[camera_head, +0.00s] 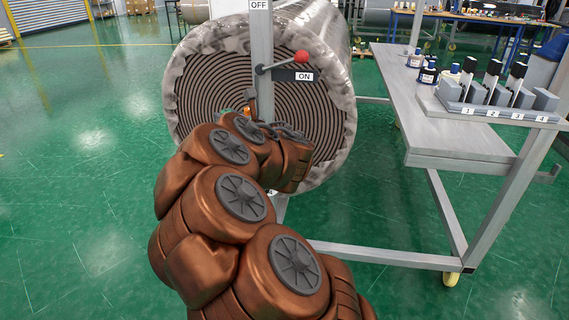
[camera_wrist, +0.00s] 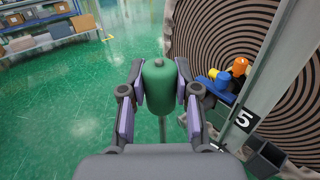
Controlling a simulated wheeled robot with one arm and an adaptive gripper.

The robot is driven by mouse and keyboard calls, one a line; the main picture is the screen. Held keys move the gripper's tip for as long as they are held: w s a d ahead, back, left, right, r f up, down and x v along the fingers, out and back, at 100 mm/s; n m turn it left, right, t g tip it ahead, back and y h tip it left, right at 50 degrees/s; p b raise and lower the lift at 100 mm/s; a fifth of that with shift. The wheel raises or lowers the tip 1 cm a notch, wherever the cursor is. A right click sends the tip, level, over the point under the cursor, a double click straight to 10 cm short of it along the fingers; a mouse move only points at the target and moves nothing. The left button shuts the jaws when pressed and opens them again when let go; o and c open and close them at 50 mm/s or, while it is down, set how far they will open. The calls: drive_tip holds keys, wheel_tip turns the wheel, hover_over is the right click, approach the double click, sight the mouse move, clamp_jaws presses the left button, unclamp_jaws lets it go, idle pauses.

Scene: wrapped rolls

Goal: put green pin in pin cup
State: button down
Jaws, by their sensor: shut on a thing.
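The green pin (camera_wrist: 159,88) is upright between the two fingers of my gripper (camera_wrist: 158,92), its rounded top up and a thin shaft below. My gripper is shut on it, to the left of a grey post. A blue pin (camera_wrist: 207,83) and an orange pin (camera_wrist: 239,66) are at a dark holder (camera_wrist: 222,92) beside the post; I cannot tell for sure whether this holder is the pin cup.
A large wrapped roll (camera_head: 335,100) stands behind the post (camera_head: 262,40). The post carries a red-knobbed lever (camera_head: 301,57) with ON and OFF labels. A dark box (camera_wrist: 264,157) is below the number 5 label (camera_wrist: 245,119). A metal table (camera_head: 440,118) stands at right.

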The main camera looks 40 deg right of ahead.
drive_tip(key=s+d+y+b, duration=0.1)
drive_tip(key=s+d, duration=0.2)
drive_tip(key=s, duration=1.1)
drive_tip(key=shift+n, duration=0.4)
drive_tip(key=w+d, duration=0.3)
drive_tip(key=d, duration=0.2)
drive_tip(key=w+d, duration=0.4)
drive_tip(key=d, duration=0.1)
drive_tip(key=w+d+p, duration=0.1)
drive_tip(key=w+d, duration=0.3)
drive_tip(key=d, duration=0.1)
drive_tip(key=shift+w+d+f, duration=0.1)
drive_tip(key=shift+w+d, duration=0.1)
drive_tip(key=shift+d, duration=0.15)
drive_tip(key=shift+d+f, duration=0.1)
drive_tip(key=shift+f, duration=3.05)
drive_tip(key=shift+w+d+f, duration=0.1)
drive_tip(key=shift+w+f, duration=0.05)
drive_tip(key=shift+f, duration=0.2)
drive_tip(key=shift+f+b, duration=0.15)
drive_tip(key=shift+b, duration=0.25)
